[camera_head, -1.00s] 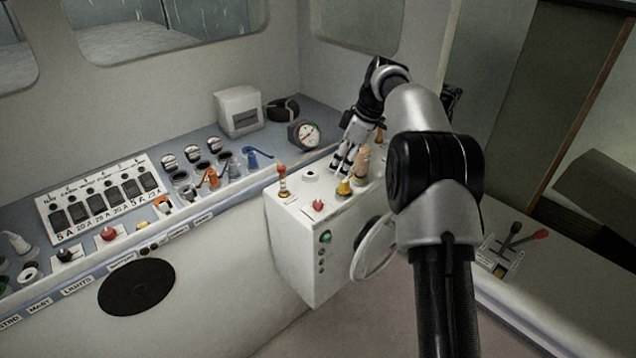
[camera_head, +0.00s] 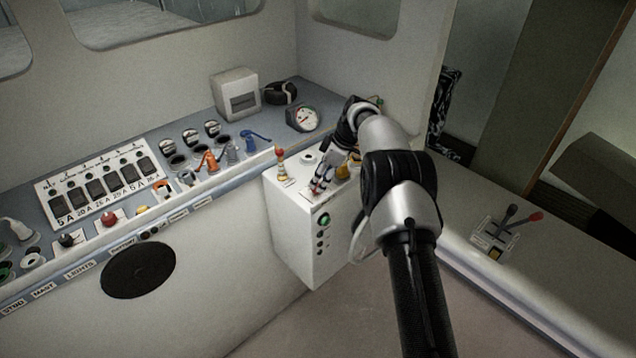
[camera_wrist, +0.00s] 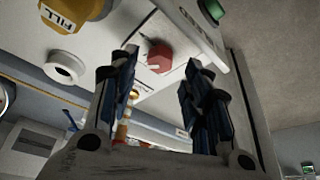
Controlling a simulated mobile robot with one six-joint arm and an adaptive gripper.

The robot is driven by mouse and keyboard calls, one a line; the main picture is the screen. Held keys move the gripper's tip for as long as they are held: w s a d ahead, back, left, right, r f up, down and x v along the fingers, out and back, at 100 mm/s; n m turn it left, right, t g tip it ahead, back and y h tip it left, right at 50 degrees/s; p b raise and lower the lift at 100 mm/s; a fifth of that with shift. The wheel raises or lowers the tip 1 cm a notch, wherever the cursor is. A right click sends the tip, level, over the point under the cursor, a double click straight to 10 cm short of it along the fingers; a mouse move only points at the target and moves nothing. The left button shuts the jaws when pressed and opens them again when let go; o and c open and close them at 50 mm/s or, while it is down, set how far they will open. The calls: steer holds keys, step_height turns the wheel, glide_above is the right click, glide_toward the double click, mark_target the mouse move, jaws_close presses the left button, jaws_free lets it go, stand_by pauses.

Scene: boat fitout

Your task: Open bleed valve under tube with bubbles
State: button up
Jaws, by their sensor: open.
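My gripper (camera_head: 317,186) is over the front part of the white console box's top. In the wrist view its two fingers (camera_wrist: 160,80) are apart, with a red faceted knob (camera_wrist: 160,57) showing between and beyond the tips. I cannot tell whether they touch it. No tube with bubbles can be made out clearly. A slim red-topped, amber-banded fitting (camera_head: 281,165) stands upright on the box's left side; a banded amber piece (camera_wrist: 123,118) shows between the fingers. No bleed valve can be identified for certain.
The white box (camera_head: 292,240) carries a green button (camera_head: 323,220) on its front. A yellow FILL cap (camera_wrist: 75,14) and white ring (camera_wrist: 67,68) are near the knob. Orange (camera_head: 207,160) and blue (camera_head: 255,138) levers, a gauge (camera_head: 302,118) and a switch panel (camera_head: 105,185) line the counter.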

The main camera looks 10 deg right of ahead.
mark_target(317, 186)
steer(key=shift+x, duration=1.5)
jaws_close()
steer(key=shift+m+b, duration=0.3)
steer(key=shift+b, duration=0.05)
steer(key=m+b, duration=0.1)
steer(key=m, duration=0.1)
steer(key=m+t+h+b, duration=0.1)
steer(key=b, duration=0.1)
steer(key=shift+s+a+f+m, duration=0.1)
steer(key=shift+s+a+m, duration=0.05)
steer(key=shift+m, duration=0.25)
steer(key=m+t+h, duration=0.1)
steer(key=m, duration=0.2)
steer(key=shift+a, duration=0.1)
steer(key=shift+m+h, duration=0.5)
steer(key=shift+m, duration=0.9)
steer(key=shift+m+t, duration=0.3)
